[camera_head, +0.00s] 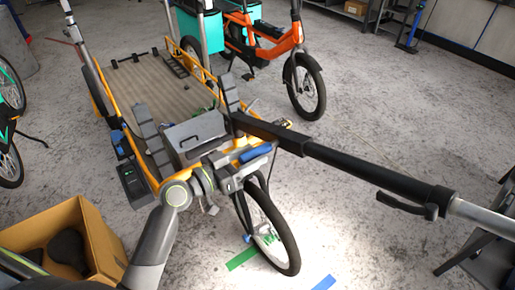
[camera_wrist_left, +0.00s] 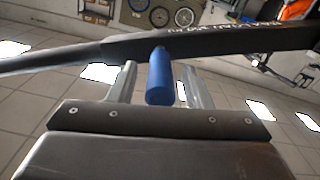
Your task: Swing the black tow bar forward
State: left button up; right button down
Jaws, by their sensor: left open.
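The black tow bar (camera_head: 345,165) runs from the front of the orange-framed cargo trailer (camera_head: 115,90) out to the right, ending in a silver tube, with a black lever hanging beneath it. In the left wrist view the bar (camera_wrist_left: 200,42) crosses the top of the picture. A blue handle (camera_head: 257,152) sits just below the bar's inner end. My left gripper (camera_head: 240,172) is at this handle. In the left wrist view its open fingers stand on either side of the blue handle (camera_wrist_left: 160,80), with gaps visible. My right gripper is not in view.
A front wheel (camera_head: 290,245) stands under the bar's inner end. An orange bike (camera_head: 265,45) stands behind. A cardboard box (camera_head: 100,240) is at the lower left, and a dark stool (camera_head: 485,255) at the lower right.

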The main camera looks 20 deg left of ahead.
pick_arm(q)
jog(key=shift+x, duration=1.2)
